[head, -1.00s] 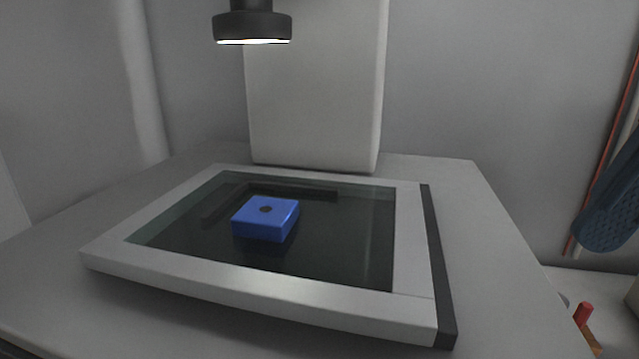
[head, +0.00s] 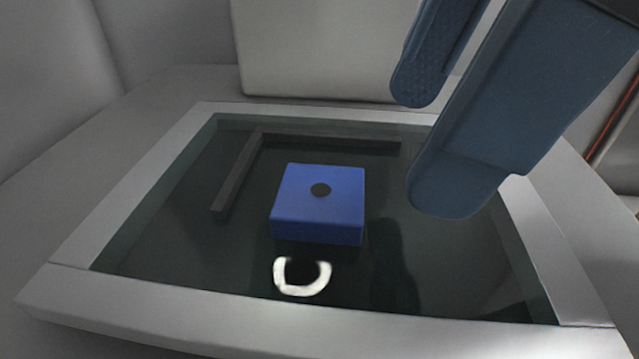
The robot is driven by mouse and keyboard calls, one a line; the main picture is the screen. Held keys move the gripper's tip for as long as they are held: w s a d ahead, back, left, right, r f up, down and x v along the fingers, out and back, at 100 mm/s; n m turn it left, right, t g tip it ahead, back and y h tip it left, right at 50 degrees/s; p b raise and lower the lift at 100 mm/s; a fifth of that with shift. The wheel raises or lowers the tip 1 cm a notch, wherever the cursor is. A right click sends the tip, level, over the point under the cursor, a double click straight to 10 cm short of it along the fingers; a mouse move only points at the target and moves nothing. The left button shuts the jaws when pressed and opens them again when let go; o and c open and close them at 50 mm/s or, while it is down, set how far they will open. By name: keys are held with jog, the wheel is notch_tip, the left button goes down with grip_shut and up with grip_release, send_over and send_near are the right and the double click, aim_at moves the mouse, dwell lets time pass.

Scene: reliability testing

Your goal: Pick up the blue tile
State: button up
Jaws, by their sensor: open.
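The blue tile (head: 318,204) is a square block with a dark round spot on its top. It lies on the dark glass plate (head: 190,262) inside a light grey frame. My gripper (head: 425,145) has two blue fingers and is open and empty. It is at the upper right of the tile, apart from it and seemingly above the glass. The nearer fingertip is a short way right of the tile in the picture.
A dark L-shaped bar (head: 240,172) lies on the glass behind and left of the tile. The light grey frame (head: 125,165) surrounds the plate. A pale upright column (head: 320,45) stands behind it. A ring-shaped light reflection shows in front of the tile.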

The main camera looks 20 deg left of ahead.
aim_at(325, 190)
jog(key=shift+s+a, duration=0.2)
jog(key=shift+a, duration=0.55)
jog(key=shift+s+a, duration=0.2)
jog(key=shift+a, duration=0.5)
jog(key=x, duration=0.5)
jog(key=shift+a+b, duration=0.2)
jog(key=shift+b, duration=0.15)
jog(key=c, duration=1.1)
